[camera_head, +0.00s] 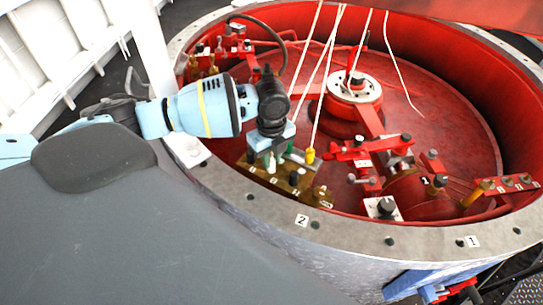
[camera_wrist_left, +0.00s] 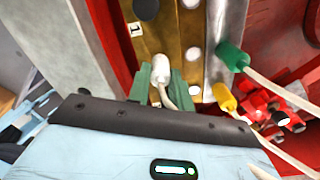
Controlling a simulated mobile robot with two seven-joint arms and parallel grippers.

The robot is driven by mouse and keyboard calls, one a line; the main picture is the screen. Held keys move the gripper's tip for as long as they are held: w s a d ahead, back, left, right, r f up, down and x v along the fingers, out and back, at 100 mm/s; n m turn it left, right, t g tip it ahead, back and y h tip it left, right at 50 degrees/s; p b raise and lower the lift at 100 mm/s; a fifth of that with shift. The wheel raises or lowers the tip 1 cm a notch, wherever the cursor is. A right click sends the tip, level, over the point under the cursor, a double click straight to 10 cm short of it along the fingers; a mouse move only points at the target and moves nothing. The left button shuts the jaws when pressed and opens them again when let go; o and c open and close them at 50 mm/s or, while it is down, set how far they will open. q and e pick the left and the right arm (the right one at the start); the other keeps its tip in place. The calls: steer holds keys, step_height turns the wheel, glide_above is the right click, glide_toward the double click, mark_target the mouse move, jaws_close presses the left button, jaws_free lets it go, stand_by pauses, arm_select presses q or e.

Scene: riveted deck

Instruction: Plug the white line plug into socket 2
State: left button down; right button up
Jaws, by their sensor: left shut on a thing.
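My left gripper (camera_head: 270,160) is over the left end of a brass block (camera_head: 315,193) inside the red well. It is shut on the white plug (camera_head: 271,166). In the left wrist view the white plug (camera_wrist_left: 160,67) sits between green fingertips (camera_wrist_left: 160,83), with its pale cord curving away below. The plug is over the brass face (camera_wrist_left: 170,30); whether it touches or enters a hole is unclear. A small number label (camera_wrist_left: 136,29) reads like 1. Small tags on the block in the head view are too small to read; I cannot tell which is socket 2. My right gripper is not in view.
A green plug (camera_wrist_left: 233,56) and a yellow plug (camera_wrist_left: 224,97) with cords are close by. The yellow plug (camera_head: 310,156) stands right of my gripper. Several pale cords hang over the well. Red fittings (camera_head: 375,150) lie right; the grey rim (camera_head: 345,229) is in front.

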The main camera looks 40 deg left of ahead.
arm_select(q)
steer(key=shift+f, duration=0.25)
stand_by(0.5)
steer(key=c, duration=1.2)
jaws_free()
steer(key=shift+o, duration=0.2)
steer(key=shift+r+p, duration=0.3)
steer(key=shift+r, duration=3.65)
